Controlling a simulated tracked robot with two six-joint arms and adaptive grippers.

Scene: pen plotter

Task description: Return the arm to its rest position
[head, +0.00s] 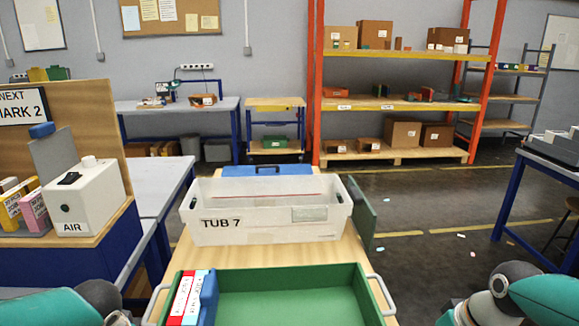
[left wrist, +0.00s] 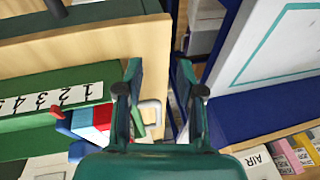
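My left gripper (left wrist: 160,98) shows in the left wrist view with its two dark teal fingers apart. I see nothing held between them. It hangs above the gap between the wooden table edge and the blue bench. In the head view only teal and grey parts of my left arm (head: 58,307) show at the bottom left. Parts of my right arm (head: 545,294) show at the bottom right. My right gripper is not visible.
A green tray (head: 300,280) with red, white and blue items at its left end lies on the wooden table. A white tub (head: 265,232) marked TUB 7 stands behind it. A white AIR box (head: 88,200) sits on the left bench. Open floor lies right of the table.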

